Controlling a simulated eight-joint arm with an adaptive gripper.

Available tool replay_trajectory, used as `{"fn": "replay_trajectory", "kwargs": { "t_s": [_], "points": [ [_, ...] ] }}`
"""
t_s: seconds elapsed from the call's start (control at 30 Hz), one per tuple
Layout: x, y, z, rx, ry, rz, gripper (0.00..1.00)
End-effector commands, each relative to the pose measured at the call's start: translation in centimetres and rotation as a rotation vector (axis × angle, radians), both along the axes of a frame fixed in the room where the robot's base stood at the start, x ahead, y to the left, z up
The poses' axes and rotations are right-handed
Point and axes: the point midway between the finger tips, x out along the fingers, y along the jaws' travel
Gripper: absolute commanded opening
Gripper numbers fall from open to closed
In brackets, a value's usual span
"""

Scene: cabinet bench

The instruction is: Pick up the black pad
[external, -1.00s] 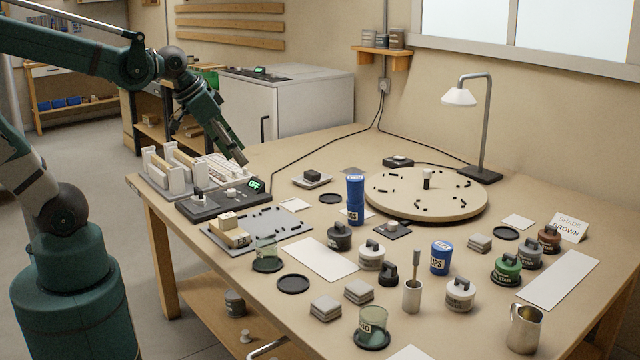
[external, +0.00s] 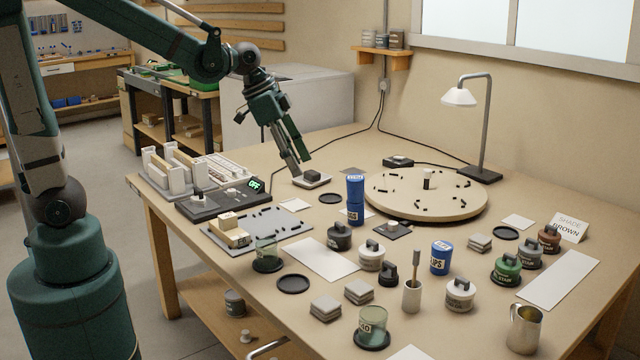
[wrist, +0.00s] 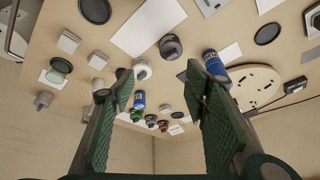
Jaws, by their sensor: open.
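I cannot make out the pad for sure in that view.
A tall blue can (external: 355,195) stands right of the tray, before a round turntable (external: 425,205). A control box (external: 220,202) with a lit display is at the left. Black discs (external: 293,283), jars and grey stacks (external: 325,308) fill the front. A lamp (external: 480,130) stands behind.

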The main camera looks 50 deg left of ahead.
Motion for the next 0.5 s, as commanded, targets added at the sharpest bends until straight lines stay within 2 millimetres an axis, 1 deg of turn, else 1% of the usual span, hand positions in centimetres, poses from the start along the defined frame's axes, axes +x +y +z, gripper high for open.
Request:
{"fn": "replay_trajectory", "kwargs": {
  "t_s": [0.03,0.1,0.27,0.5],
  "points": [
    [0.7,-0.8,-0.2,0.002,0.003,-0.025,0.46],
    [1.4,-1.7,-0.6,0.004,0.009,-0.06,0.46],
    [2.9,-4.0,-1.7,0.01,0.02,-0.142,0.46],
    [5.0,-7.5,-3.7,0.017,0.035,-0.266,0.46]
  ]
}}
